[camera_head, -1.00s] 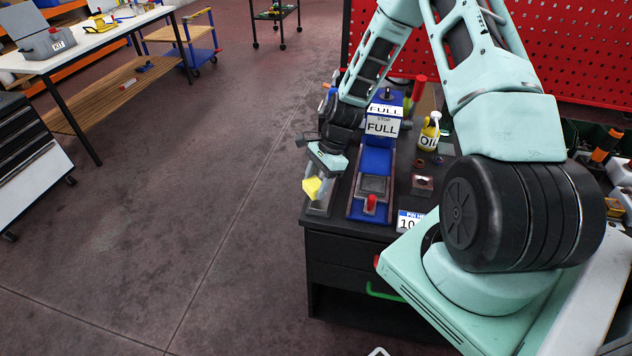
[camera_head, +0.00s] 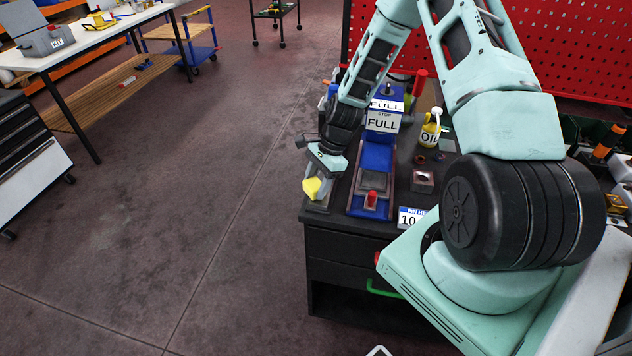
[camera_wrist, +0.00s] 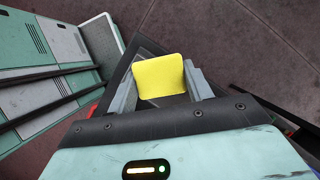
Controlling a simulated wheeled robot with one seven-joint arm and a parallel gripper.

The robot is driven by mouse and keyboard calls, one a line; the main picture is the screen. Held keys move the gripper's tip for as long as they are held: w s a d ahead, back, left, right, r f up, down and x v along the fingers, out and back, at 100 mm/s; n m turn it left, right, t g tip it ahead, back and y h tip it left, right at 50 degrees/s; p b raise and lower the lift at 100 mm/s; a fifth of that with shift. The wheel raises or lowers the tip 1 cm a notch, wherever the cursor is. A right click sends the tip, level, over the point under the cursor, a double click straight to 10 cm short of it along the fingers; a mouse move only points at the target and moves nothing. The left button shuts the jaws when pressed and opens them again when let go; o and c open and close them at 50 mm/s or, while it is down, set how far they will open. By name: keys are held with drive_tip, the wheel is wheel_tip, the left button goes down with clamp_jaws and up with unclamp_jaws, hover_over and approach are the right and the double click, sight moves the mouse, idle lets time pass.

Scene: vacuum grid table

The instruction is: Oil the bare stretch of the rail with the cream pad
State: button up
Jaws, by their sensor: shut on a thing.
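My gripper (camera_head: 318,183) is shut on a yellow pad (camera_head: 312,188), low at the front left corner of the dark bench. In the wrist view the yellow pad (camera_wrist: 161,76) sits between the grey fingers, with dark bench surface around it. No pad of a clear cream colour shows. A long blue and grey track (camera_head: 376,155), perhaps the rail, runs front to back on the bench, right of my gripper. A red knob (camera_head: 371,196) stands near its front end. I cannot make out a bare stretch, or whether the pad touches anything.
A box marked FULL (camera_head: 382,122) stands at the track's back end. A yellow oil bottle (camera_head: 430,132), a small block with a dark top (camera_head: 423,180) and a number card (camera_head: 411,217) are to the right. Open floor (camera_head: 220,240) lies left of the bench (camera_head: 345,250).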

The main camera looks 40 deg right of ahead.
sight(331, 189)
drive_tip(key=shift+s+f, duration=0.1)
drive_tip(key=shift+s+d+p, duration=0.4)
drive_tip(key=shift+s+d, duration=0.85)
drive_tip(key=shift+s, duration=0.2)
drive_tip(key=shift+w+d, duration=0.65)
drive_tip(key=shift+d, duration=0.1)
drive_tip(key=shift+w+a, duration=0.6)
drive_tip(key=shift+w, duration=0.2)
drive_tip(key=shift+w+a, duration=0.55)
drive_tip(key=shift+w, duration=0.25)
